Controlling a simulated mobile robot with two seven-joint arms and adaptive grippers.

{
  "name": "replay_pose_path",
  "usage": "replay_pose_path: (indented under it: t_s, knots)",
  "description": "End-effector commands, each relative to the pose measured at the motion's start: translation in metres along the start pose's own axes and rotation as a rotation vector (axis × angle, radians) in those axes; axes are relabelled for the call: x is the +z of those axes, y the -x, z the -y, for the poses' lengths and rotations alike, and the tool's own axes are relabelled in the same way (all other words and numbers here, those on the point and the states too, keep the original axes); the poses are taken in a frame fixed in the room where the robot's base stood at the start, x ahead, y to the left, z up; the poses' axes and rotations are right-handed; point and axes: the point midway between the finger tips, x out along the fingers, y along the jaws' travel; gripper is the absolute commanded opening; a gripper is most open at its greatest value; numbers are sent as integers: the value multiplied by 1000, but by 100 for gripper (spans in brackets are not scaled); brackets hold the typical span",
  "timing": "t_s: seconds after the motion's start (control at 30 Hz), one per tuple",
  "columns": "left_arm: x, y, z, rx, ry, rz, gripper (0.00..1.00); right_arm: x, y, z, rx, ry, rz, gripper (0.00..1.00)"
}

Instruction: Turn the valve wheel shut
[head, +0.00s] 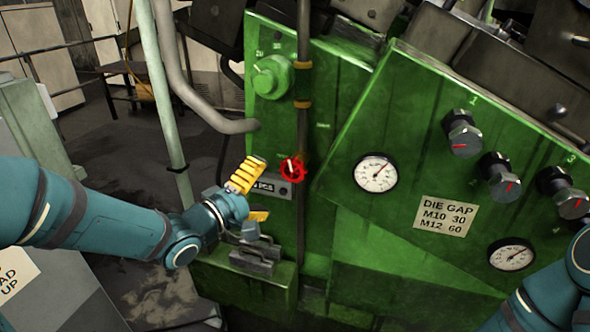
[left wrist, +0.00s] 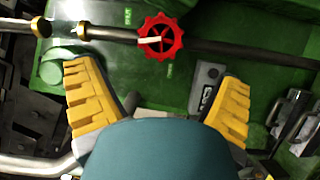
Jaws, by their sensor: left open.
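The red valve wheel (head: 293,169) sits on a dark vertical pipe at the front of the green machine, with a pale pointer mark at its hub. It also shows in the left wrist view (left wrist: 160,37), near the top middle, unobstructed. My left gripper (head: 255,192) is to the left of and slightly below the wheel in the head view. In the left wrist view its two yellow-padded fingers (left wrist: 165,95) are spread wide and empty, with the wheel beyond them and not touched. My right arm shows at the lower right of the head view, but its gripper is out of view.
The dark pipe (head: 303,120) runs up from the wheel through brass collars. A green knob (head: 271,76) is above left, a counter plate (head: 270,187) just below left. Grey metal handles (head: 252,258) stand on a ledge below my left gripper. A gauge (head: 376,173) is at right.

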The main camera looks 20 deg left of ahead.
Motion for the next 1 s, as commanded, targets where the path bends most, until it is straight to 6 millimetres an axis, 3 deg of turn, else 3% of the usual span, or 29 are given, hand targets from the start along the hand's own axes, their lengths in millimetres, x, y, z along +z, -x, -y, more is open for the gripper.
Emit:
replay_pose_path:
  t_s: [0.3,0.5,0.97,1.0]
  knots:
    - [0,-64,2,1,2,2,94,-2,-15,-6,0,1,-7,0]
    - [0,-90,1,0,1,0,94,-2,-20,-7,0,2,-10,0]
    - [0,-101,1,-2,1,-1,94,-3,-21,-8,0,2,-11,0]
    - [0,-101,1,-2,1,-2,81,-3,-21,-8,0,2,-11,0]
